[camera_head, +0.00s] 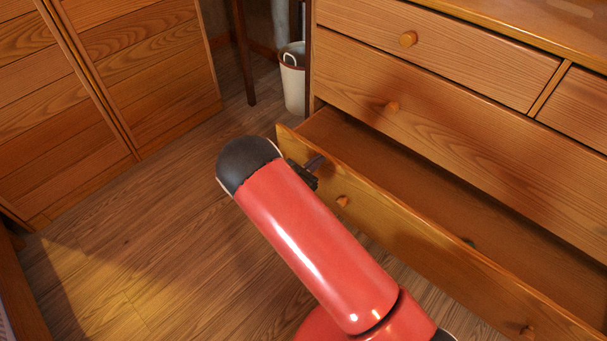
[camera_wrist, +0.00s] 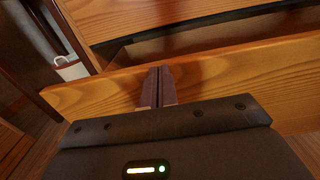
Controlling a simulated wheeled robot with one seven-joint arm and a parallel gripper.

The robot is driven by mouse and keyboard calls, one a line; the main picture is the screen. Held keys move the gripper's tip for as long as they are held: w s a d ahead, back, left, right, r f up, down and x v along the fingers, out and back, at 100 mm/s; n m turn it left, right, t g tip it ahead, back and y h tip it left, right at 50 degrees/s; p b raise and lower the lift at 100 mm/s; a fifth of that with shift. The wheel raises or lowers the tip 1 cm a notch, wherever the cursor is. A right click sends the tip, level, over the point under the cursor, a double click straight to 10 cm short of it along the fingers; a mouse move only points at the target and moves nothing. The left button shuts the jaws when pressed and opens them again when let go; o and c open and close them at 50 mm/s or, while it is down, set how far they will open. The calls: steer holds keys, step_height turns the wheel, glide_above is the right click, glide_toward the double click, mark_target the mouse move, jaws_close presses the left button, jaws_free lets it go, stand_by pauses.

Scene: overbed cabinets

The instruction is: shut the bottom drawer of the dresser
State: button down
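The wooden dresser (camera_head: 450,110) stands at the right of the head view. Its bottom drawer (camera_head: 420,244) is pulled out, with a gap between its front board and the dresser; two small round knobs show on the front. The drawer front also crosses the wrist view (camera_wrist: 235,80). My gripper (camera_head: 315,163) is at the left end of the drawer front, partly hidden behind my red arm. In the wrist view my gripper's fingers (camera_wrist: 158,84) are together, with nothing visible between them, at the front board's upper part. I cannot tell whether they touch it.
The upper drawers (camera_head: 430,45) are shut. A white bin (camera_head: 293,82) stands on the floor beyond the dresser's left side. Wooden cabinets (camera_head: 150,70) stand at the left. The wooden floor (camera_head: 150,230) between is clear. A small dark spot shows inside the drawer.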

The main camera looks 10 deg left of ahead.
steer(key=b+x, duration=0.4)
steer(key=x, duration=1.5)
steer(key=shift+w, duration=0.15)
steer(key=shift+d+r, duration=0.2)
